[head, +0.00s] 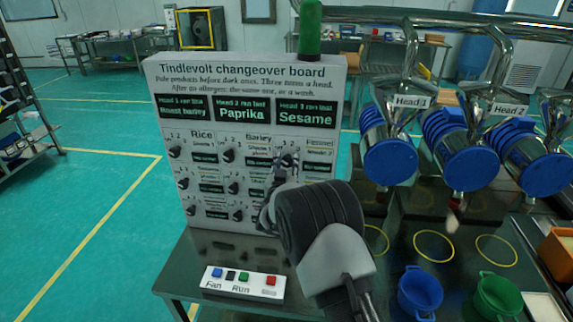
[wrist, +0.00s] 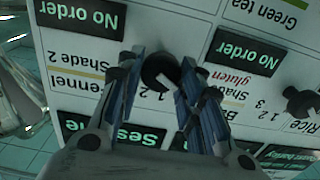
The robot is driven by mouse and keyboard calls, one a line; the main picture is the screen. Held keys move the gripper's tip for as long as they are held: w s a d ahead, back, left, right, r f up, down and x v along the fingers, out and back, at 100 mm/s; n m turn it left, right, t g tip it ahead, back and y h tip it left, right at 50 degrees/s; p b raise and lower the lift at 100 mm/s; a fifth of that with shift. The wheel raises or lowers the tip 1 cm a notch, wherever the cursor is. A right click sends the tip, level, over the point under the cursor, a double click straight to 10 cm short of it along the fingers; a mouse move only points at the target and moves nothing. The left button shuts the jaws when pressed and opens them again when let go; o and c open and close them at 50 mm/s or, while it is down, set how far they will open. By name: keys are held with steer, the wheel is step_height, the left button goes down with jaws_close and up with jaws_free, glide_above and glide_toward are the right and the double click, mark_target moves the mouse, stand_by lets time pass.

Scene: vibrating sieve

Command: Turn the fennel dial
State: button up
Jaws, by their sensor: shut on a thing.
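The fennel dial (wrist: 160,68) is a small round black knob on the white changeover board (head: 250,72), beside the "Fennel, Shade 2" label (wrist: 68,92). My gripper (wrist: 160,76) has one finger on each side of the dial and is shut on it. In the head view my gripper (head: 285,164) reaches the upper right dial area of the board and hides most of that dial. The numbers 1 and 2 show next to the dial in the wrist view. Its exact pointer setting is hard to tell.
The barley dial (head: 228,154) and rice dial (head: 175,151) sit to the left, with more dials below. A button panel (head: 243,283) lies on the table in front. Blue-capped sieve heads (head: 390,162), a blue cup (head: 420,293) and a green cup (head: 496,297) stand right.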

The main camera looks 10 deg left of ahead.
steer(key=shift+m+b, duration=0.3)
steer(key=shift+b, duration=0.25)
steer(key=shift+c, duration=0.2)
steer(key=m+b, duration=0.1)
steer(key=b, duration=0.2)
steer(key=shift+f+m, duration=0.2)
steer(key=shift+m, duration=0.1)
steer(key=m+b, duration=0.2)
steer(key=b, duration=0.1)
steer(key=shift+d, duration=0.1)
steer(key=m+b, duration=0.3)
steer(key=b, duration=0.1)
steer(key=shift+r+m, duration=0.1)
steer(key=shift+m, duration=0.2)
steer(key=shift+r+b, duration=0.1)
steer(key=shift+b, duration=0.2)
steer(key=o, duration=1)
steer(key=shift+o, duration=0.2)
